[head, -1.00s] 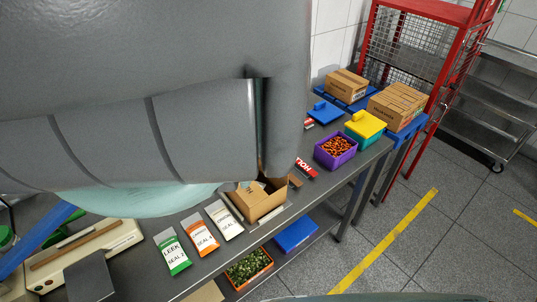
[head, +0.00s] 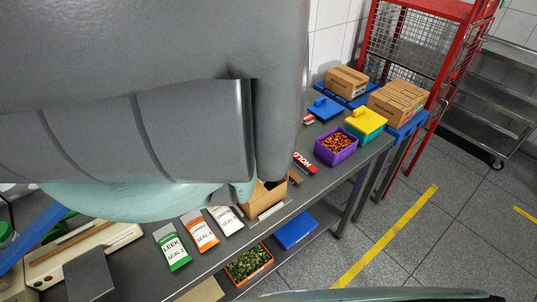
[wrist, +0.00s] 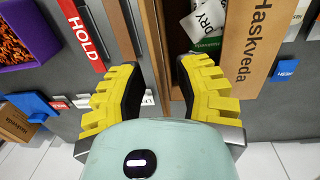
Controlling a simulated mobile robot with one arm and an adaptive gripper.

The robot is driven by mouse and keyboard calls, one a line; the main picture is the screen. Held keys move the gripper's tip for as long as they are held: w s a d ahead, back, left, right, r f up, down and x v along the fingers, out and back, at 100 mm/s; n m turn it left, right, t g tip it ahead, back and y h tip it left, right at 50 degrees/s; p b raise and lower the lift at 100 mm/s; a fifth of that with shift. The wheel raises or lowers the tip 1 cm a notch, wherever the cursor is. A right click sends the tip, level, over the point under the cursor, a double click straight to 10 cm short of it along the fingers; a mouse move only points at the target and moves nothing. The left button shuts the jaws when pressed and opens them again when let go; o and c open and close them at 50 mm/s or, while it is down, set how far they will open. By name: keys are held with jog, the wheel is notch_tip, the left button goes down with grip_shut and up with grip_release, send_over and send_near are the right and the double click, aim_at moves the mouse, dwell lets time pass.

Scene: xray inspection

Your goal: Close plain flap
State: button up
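The open cardboard box (head: 264,203) stands on the dark table in the head view, partly hidden behind my arm. In the wrist view, its printed flap (wrist: 252,45) reads "Haskveda" and stands at the right of the opening. White and green packets (wrist: 207,22) lie inside. A plain brown cardboard strip (wrist: 122,28) shows left of the box wall (wrist: 157,45); it may be the plain flap, seen nearly edge-on. My gripper (wrist: 158,80) is open, with yellow-padded fingers apart and the box wall between their tips in the picture. I cannot tell whether they touch it.
A red HOLD sign (head: 305,163) lies near the box. A purple bin (head: 336,151) and a yellow-lidded teal bin (head: 365,126) stand farther back. Seal packets (head: 200,231) lie at the left, beside a beige sealer (head: 90,245).

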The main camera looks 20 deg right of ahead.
jog(key=shift+f, duration=0.45)
jog(key=shift+o, duration=0.2)
grip_shut()
